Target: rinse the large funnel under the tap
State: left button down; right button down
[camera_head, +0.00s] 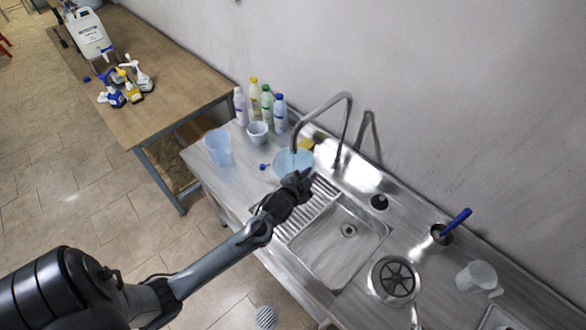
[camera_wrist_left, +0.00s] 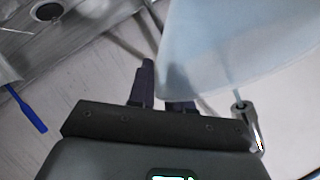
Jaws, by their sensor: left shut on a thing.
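The large funnel (camera_head: 284,163) is pale blue and translucent. It is held above the left end of the counter, under the spout of the arched chrome tap (camera_head: 350,110). My left gripper (camera_head: 303,178) is shut on it; the wrist hides part of the funnel. In the left wrist view the funnel (camera_wrist_left: 235,40) fills the upper right, beside the dark fingers (camera_wrist_left: 160,88). There the chrome spout end (camera_wrist_left: 247,122) has a thin pale-blue streak between it and the funnel, which looks like water. My right gripper is not in view.
The sink basin (camera_head: 335,245) and ribbed drainboard (camera_head: 312,207) lie right of the gripper. A metal pot (camera_head: 434,238) with a blue handle, round strainer (camera_head: 393,281) and clear jug (camera_head: 476,277) stand right.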

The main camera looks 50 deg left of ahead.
pick_arm(q)
jog(key=shift+d, duration=0.1)
dwell(0.4)
jog(key=d+p, duration=0.3)
jog(key=d, duration=0.9)
jog(key=shift+w+d, duration=0.25)
jog(key=shift+d, duration=0.15)
dwell(0.6)
dwell(1.2)
